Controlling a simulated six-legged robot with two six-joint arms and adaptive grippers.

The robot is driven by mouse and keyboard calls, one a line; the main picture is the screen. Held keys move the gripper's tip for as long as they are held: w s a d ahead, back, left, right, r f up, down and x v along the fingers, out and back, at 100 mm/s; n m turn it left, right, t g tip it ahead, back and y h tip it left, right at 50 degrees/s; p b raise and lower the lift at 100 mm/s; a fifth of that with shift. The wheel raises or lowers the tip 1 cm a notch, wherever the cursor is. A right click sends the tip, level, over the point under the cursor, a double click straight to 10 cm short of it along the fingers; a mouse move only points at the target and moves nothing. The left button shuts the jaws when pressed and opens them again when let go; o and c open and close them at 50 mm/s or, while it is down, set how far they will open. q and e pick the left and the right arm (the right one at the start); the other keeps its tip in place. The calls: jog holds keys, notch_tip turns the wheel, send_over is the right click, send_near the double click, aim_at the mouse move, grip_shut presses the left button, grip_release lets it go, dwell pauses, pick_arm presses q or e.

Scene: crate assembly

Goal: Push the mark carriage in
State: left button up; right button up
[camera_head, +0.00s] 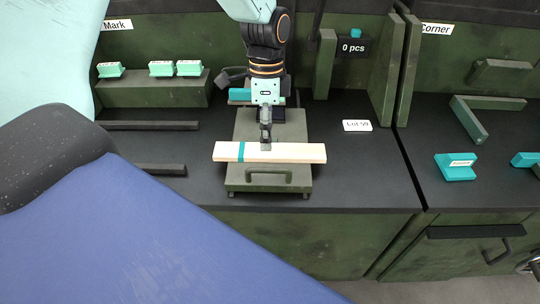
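The mark carriage (270,185) is a green plate with a bar handle (268,173) on its near side. A teal block (240,95) shows partly behind my gripper at the back of the carriage. My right gripper is not in view.
Dark rails (150,125) lie left of the carriage. Teal stamp-like blocks (162,69) stand on a green ledge at the back left. A "Lot 59" label (357,126) lies to the right. The Corner station (470,140) is at the far right. My own arm links cover the lower left.

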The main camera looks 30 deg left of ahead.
aim_at(266, 168)
pick_arm(q)
jog(key=f, duration=0.2)
jog(key=s+f+b, duration=0.1)
jog(key=f, duration=0.3)
jog(key=shift+s+d+f, duration=0.1)
jog(key=shift+s+d, duration=0.05)
jog(key=shift+d, duration=0.1)
jog(key=shift+s+d+f, duration=0.1)
jog(key=shift+d+f, duration=0.05)
jog(key=shift+f, duration=0.2)
jog(key=shift+s+d+f+b, duration=0.1)
jog(key=shift+s+f+b, duration=0.1)
jog(key=shift+s+b, duration=0.1)
jog(key=shift+w+f, duration=0.1)
jog(key=shift+w, duration=0.1)
jog(key=shift+c, duration=0.7)
jog(key=shift+s, duration=0.1)
jog(key=c, duration=0.5)
grip_shut()
